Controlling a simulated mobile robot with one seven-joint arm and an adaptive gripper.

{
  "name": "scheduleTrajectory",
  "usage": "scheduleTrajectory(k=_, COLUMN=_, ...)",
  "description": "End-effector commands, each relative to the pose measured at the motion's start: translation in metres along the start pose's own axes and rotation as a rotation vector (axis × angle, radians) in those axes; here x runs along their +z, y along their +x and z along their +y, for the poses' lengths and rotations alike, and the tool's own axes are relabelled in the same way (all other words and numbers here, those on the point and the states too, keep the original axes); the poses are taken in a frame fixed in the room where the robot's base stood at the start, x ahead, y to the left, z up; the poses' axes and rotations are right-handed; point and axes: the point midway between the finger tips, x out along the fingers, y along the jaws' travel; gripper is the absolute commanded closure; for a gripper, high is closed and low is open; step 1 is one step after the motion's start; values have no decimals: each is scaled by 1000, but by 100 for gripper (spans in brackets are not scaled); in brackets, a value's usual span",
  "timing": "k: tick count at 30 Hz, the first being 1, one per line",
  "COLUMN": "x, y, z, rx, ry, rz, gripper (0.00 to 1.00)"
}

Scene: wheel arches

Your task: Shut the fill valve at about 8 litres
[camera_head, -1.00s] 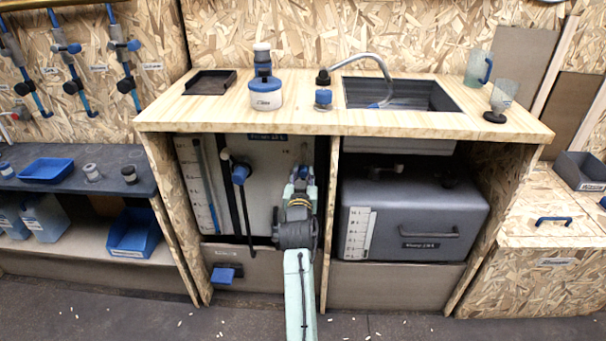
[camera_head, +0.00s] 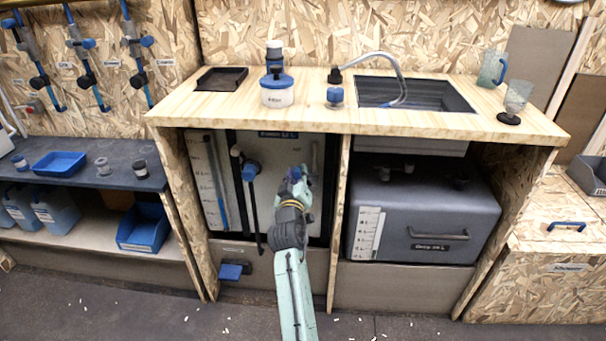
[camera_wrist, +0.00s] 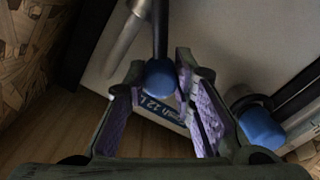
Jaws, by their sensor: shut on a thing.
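The fresh-water tank (camera_head: 268,212) stands in the left bay under the counter, with a level scale and sight tube (camera_head: 217,190) on its left. I cannot read the exact water level. My gripper (camera_head: 301,172) is at the upper right of the tank front. In the wrist view my gripper (camera_wrist: 168,95) is shut on a blue knob (camera_wrist: 160,78) at the end of a black valve lever (camera_wrist: 160,35), beside a grey pipe (camera_wrist: 125,40). The gripper hides most of this valve in the head view. A second blue fitting (camera_head: 250,172) sits further left on the tank; it also shows in the wrist view (camera_wrist: 262,125).
The wooden counter (camera_head: 420,118) overhangs my arm, and the bay's side panel (camera_head: 340,225) is close on its right. A grey tank (camera_head: 420,215) fills the right bay. A low blue pedal-like part (camera_head: 231,271) is at the lower left.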

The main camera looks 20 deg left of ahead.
Motion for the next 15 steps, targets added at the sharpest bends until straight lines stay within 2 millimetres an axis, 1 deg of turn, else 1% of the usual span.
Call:
scheduleTrajectory(k=6, x=2, y=0, z=-9, rx=-1, ry=-112, rz=-2, gripper=100)
scheduleTrajectory(k=15, x=2, y=0, z=-14, rx=-1, ry=-174, rz=-1, gripper=100)
